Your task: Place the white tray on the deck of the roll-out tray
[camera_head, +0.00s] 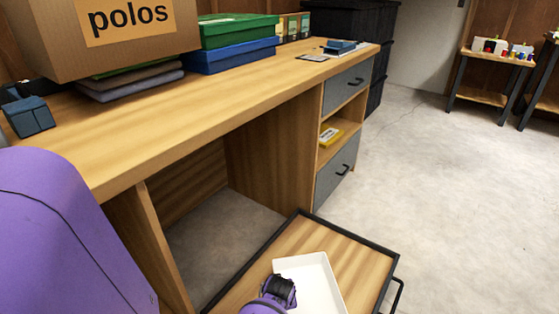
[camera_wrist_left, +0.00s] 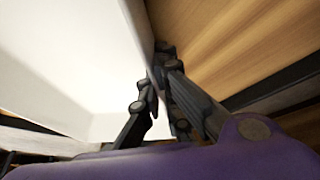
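The white tray (camera_head: 318,280) is a shallow open box at the bottom of the head view, over the wooden deck of the roll-out tray (camera_head: 348,256). I cannot tell whether its base touches the deck. My left gripper (camera_head: 283,291) is at the white tray's left side. In the left wrist view, the gripper's dark fingers (camera_wrist_left: 162,108) straddle the white tray's wall (camera_wrist_left: 142,35), one on each side, and appear shut on it. The wooden deck (camera_wrist_left: 225,45) shows beside it. The near part of the white tray is cut off in the head view. My right gripper is out of view.
The roll-out tray has a raised black rim and a handle (camera_head: 397,294) on its right. The desk (camera_head: 190,115) stands above and behind, holding a polos box (camera_head: 110,35) and green (camera_head: 235,30) and blue (camera_head: 230,56) boxes. Floor (camera_head: 440,200) to the right is clear.

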